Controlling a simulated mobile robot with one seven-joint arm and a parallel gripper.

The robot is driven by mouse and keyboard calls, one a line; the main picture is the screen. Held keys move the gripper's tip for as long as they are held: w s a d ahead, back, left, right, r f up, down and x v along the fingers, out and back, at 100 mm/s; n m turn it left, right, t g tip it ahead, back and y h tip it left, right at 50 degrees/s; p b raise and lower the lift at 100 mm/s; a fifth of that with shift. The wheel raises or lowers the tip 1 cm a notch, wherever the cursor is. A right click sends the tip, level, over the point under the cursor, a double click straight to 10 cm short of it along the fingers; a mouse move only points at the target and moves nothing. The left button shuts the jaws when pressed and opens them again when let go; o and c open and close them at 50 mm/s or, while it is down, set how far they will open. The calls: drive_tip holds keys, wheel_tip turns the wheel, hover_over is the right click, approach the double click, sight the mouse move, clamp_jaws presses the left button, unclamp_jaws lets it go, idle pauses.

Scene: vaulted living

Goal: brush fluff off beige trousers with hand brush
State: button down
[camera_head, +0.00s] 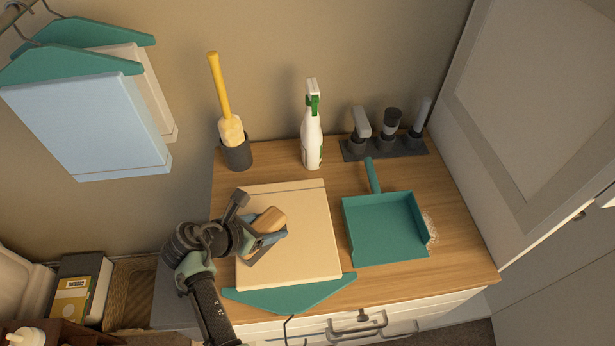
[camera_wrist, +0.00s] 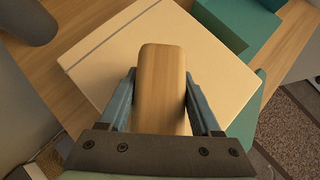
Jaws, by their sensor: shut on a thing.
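The beige trousers (camera_head: 293,221) lie folded flat on the wooden top, with a teal hanger (camera_head: 290,296) along their front edge. They fill much of the wrist view (camera_wrist: 118,48). My gripper (camera_head: 268,238) is over the left part of the trousers. It is shut on a hand brush with a light wooden back (camera_head: 269,220). In the wrist view the brush (camera_wrist: 160,85) sits between the two blue-grey fingers. Its bristle side is hidden, so I cannot tell whether it touches the cloth. No fluff can be made out on the trousers.
A teal dustpan (camera_head: 384,230) lies to the right, with pale crumbs at its right edge. Behind stand a yellow-handled brush in a dark cup (camera_head: 237,153), a spray bottle (camera_head: 312,135) and a dark holder (camera_head: 385,149). Hanging clothes (camera_head: 92,125) are at upper left.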

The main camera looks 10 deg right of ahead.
sight(271, 216)
drive_tip(key=shift+a+r+p, duration=0.25)
drive_tip(key=shift+r+p, duration=0.15)
drive_tip(key=shift+r, duration=0.1)
drive_tip(key=shift+a+r+p, duration=0.25)
drive_tip(key=shift+r+p, duration=0.15)
drive_tip(key=shift+r, duration=0.05)
drive_tip(key=shift+d+r+p, duration=0.2)
drive_tip(key=shift+r+p, duration=0.35)
drive_tip(key=shift+d+r+p, duration=0.15)
drive_tip(key=shift+r+p, duration=0.4)
wheel_tip(271, 216, up, 2)
drive_tip(key=shift+a+p, duration=0.15)
drive_tip(key=shift+p, duration=1)
drive_tip(key=shift+r+p, duration=0.95)
